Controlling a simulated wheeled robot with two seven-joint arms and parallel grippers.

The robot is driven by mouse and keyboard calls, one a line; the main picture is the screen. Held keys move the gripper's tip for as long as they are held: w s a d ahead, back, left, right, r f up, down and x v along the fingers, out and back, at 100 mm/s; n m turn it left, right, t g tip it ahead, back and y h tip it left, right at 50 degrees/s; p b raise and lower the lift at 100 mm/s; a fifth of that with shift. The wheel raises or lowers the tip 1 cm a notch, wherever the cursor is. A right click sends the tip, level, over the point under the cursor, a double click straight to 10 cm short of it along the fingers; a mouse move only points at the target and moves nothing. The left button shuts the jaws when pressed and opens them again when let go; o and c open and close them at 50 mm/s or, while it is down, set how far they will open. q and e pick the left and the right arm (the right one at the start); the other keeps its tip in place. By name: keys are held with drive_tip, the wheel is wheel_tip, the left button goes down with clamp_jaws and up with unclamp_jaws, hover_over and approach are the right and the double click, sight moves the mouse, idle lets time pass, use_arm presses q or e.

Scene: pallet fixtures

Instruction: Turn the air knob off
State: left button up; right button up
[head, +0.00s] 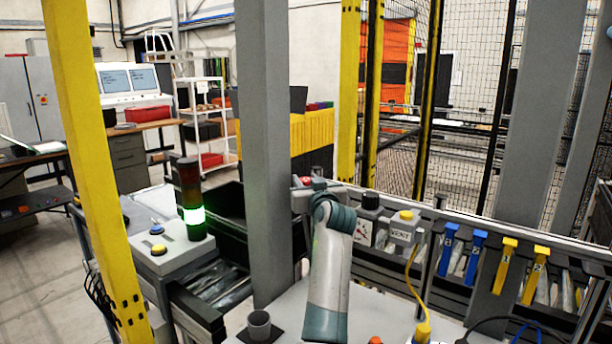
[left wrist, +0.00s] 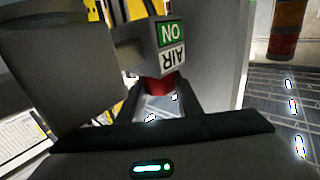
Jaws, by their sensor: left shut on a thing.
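In the left wrist view, a red knob (left wrist: 158,85) sits under a grey box (left wrist: 150,58) with a white AIR label (left wrist: 172,58) and a green ON panel (left wrist: 171,32), both upside down. My left gripper (left wrist: 157,98) is shut on the red knob, one finger on each side. Most of the knob's lower part is hidden between the fingers. In the head view, my left arm's white and teal links rise from the bottom middle and cover most of the gripper, beside the grey post. The right gripper is not in view.
A grey post (head: 262,150) stands just left of my arm. To the right are a gauge (head: 363,231), a black knob (head: 371,201) and a VENT box (head: 402,232) with a yellow button. A signal tower (head: 192,200) glows green at left. A grey cup (head: 259,325) stands in front.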

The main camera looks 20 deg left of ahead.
use_arm(q)
drive_tip(key=m+h+p, duration=0.1)
drive_tip(key=p, duration=0.1)
drive_tip(key=m+t+h+p, duration=0.1)
drive_tip(key=h+p, duration=0.1)
drive_tip(key=m+t+h+p, duration=0.1)
drive_tip(key=h+p, duration=0.1)
drive_tip(key=shift+a+r+m, duration=0.15)
drive_tip(key=shift+r+m, duration=0.15)
drive_tip(key=shift+r, duration=0.05)
drive_tip(key=m+h+p, duration=0.1)
drive_tip(key=m+h, duration=0.1)
drive_tip(key=h, duration=0.1)
drive_tip(key=shift+f+t+p, duration=0.2)
drive_tip(key=shift+t+p, duration=0.1)
drive_tip(key=shift+p, duration=0.05)
drive_tip(key=shift+f+m+h, duration=0.1)
drive_tip(key=shift+m+h, duration=0.5)
drive_tip(key=shift+h, duration=0.3)
drive_tip(key=m+h+b, duration=0.2)
drive_tip(key=h, duration=0.1)
drive_tip(key=shift+f, duration=0.15)
drive_tip(key=shift+r+m+g+h+b, duration=0.2)
drive_tip(key=shift+m+g+h+b, duration=0.3)
drive_tip(key=shift+m+h+b, duration=0.6)
drive_tip(key=shift+n, duration=0.4)
drive_tip(key=shift+h, duration=0.3)
drive_tip(key=o, duration=1)
drive_tip(key=shift+o, duration=0.2)
drive_tip(key=shift+f, duration=0.1)
